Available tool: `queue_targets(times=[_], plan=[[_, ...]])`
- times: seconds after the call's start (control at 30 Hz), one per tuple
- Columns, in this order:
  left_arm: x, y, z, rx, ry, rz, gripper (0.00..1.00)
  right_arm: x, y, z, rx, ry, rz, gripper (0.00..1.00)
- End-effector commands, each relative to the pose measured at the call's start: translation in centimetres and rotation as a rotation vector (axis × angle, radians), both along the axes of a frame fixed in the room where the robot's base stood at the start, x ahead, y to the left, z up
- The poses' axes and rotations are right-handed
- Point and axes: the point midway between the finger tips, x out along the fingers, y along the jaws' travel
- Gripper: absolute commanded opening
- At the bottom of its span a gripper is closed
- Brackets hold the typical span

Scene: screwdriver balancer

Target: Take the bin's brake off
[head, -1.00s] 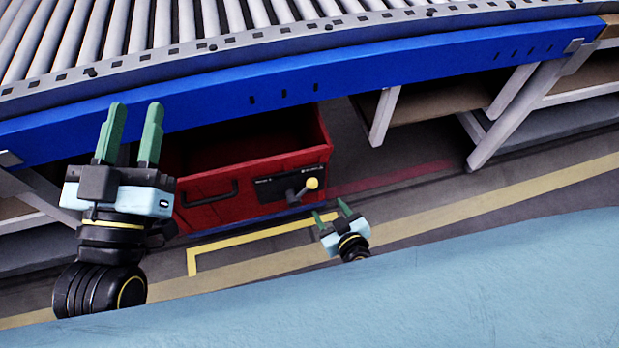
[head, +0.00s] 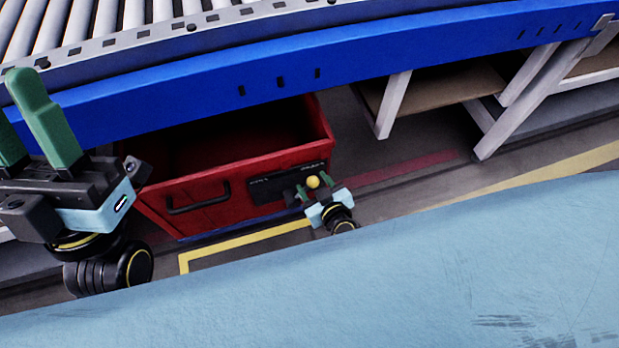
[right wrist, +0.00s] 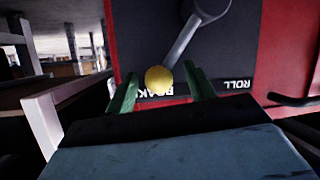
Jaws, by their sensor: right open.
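The red bin (head: 240,195) stands on the floor under the blue-edged conveyor. Its front carries a dark plate (head: 268,190) with a lever ending in a yellow knob (head: 313,182). In the right wrist view the grey lever (right wrist: 185,40) slants to the yellow knob (right wrist: 159,79), which partly covers the BRAKE label; the ROLL label (right wrist: 238,85) is to the right. My right gripper (head: 313,190) is open at the knob. Its green fingers (right wrist: 160,84) stand apart on either side of the knob in that view. My left gripper (head: 14,108) is open and empty, partly cut off at the left edge.
The blue conveyor beam (head: 300,75) runs above the bin. White table legs (head: 393,105) and shelves stand to its right. A black handle (head: 198,198) juts from the bin's front. Yellow floor tape (head: 245,245) lies before the bin.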

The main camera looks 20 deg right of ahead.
Motion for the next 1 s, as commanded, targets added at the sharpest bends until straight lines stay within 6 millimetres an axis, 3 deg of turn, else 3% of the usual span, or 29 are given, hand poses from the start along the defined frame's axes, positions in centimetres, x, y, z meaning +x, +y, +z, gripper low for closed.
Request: queue_targets(times=[0.2,0.53,0.93,1.0], plan=[[-1.2,0.3,-0.2,-0.025,-0.082,0.000,0.36,0.5,0.2,-0.5,0.000,0.000,-0.002,0.54],[-1.3,0.4,-0.1,-0.029,-0.094,0.000,0.36,0.5,0.2,-0.5,0.001,0.000,-0.001,0.53],[-1.3,0.4,-0.1,-0.028,-0.093,0.000,0.36,0.5,0.1,-0.5,-0.001,0.001,-0.002,0.00],[-1.3,0.4,-0.1,-0.028,-0.093,0.000,0.36,0.5,0.1,-0.5,-0.002,0.000,-0.002,0.00]])
